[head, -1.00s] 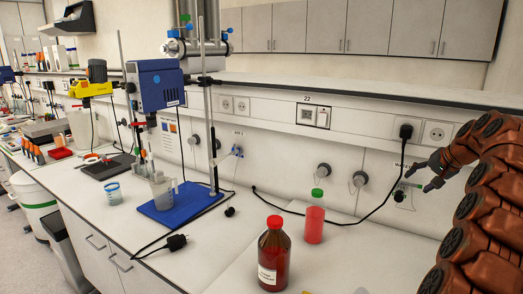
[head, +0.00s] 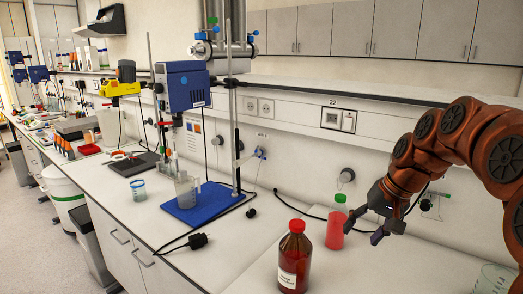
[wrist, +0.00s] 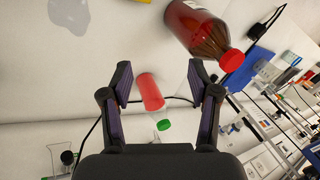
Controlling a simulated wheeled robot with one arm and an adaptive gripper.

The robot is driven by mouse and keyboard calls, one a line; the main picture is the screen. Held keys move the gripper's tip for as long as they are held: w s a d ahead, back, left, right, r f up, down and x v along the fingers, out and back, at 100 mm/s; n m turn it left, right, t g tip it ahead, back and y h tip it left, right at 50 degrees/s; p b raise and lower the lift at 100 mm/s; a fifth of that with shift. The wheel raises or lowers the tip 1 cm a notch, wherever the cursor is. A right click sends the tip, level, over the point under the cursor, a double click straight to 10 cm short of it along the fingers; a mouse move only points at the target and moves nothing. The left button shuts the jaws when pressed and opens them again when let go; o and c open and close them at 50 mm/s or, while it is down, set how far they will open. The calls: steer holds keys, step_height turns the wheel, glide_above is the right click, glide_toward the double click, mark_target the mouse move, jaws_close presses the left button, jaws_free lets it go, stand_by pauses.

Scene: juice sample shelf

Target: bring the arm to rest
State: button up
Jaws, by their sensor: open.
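My gripper (head: 376,228) is open in the head view, on the right above the bench, with its fingers pointing down and left. A bottle of red juice with a green cap (head: 336,226) stands on the bench just left of the fingers. In the wrist view the two fingers (wrist: 160,90) are spread wide, and the red juice bottle (wrist: 150,93) shows between them, farther off. I see nothing held. A brown bottle with a red cap (head: 295,260) stands nearer the front; it also shows at the top of the wrist view (wrist: 195,28).
A blue stand base (head: 204,205) with a beaker (head: 184,188) and a blue device (head: 183,84) is to the left. A clear glass vessel (head: 494,280) is at the lower right corner. A black plug (head: 196,241) and cable lie on the bench.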

steer(key=s+a+f+n+g+h, duration=0.1)
steer(key=s+f, duration=0.3)
steer(key=s, duration=0.6)
steer(key=s+a+f+n+g+h, duration=0.1)
steer(key=s+f, duration=0.3)
steer(key=s, duration=0.7)
steer(key=s+a+f+g+h, duration=0.1)
steer(key=s+a+f+g, duration=0.1)
steer(key=s, duration=0.9)
step_height(320, 180, down, 3)
steer(key=shift+a+r+n, duration=0.15)
steer(key=shift+a+n, duration=0.25)
steer(key=shift+a, duration=0.1)
